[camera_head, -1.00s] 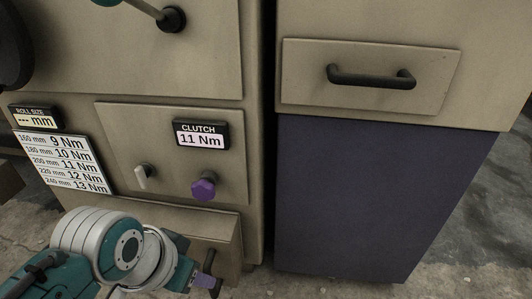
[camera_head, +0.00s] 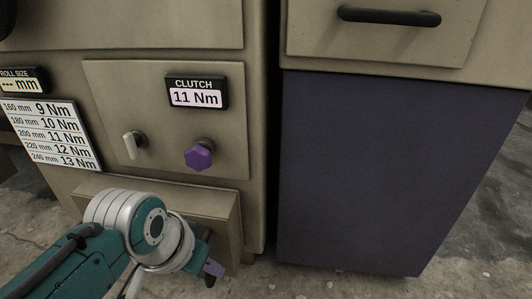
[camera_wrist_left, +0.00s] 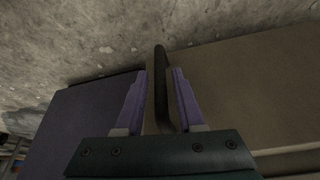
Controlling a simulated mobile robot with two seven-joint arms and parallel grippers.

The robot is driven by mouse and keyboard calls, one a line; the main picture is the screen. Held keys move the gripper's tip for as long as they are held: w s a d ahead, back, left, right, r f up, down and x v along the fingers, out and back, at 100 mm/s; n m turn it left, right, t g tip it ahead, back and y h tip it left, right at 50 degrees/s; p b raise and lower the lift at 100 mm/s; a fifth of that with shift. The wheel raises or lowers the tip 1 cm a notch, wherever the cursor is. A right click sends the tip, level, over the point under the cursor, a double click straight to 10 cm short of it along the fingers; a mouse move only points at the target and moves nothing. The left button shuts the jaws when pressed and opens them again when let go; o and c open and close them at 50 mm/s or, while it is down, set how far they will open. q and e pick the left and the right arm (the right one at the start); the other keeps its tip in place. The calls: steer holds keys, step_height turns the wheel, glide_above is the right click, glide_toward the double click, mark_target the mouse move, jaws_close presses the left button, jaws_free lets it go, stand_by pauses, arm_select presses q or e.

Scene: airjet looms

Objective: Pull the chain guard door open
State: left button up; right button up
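The chain guard door looks to be the low beige panel (camera_head: 215,205) at the bottom of the left machine; its lower part is hidden behind my left arm. In the left wrist view a beige panel (camera_wrist_left: 245,85) fills the right side, with a black bar handle (camera_wrist_left: 160,88) at its left edge. My left gripper (camera_wrist_left: 159,72) is open, its two purple fingers on either side of the handle. A gap shows on both sides of the bar. In the head view my left gripper (camera_head: 212,269) is partly seen, low in front of the panel. My right gripper is not in view.
Above the panel are a purple hex knob (camera_head: 199,155), a pale lever (camera_head: 131,146) and a clutch display (camera_head: 197,94). A dark purple cabinet front (camera_head: 370,170) stands to the right, with a black handle (camera_head: 390,17) above it. Bare concrete floor (camera_head: 310,287) lies below.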

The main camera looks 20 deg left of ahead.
arm_select(q)
jaws_close()
stand_by(1.1)
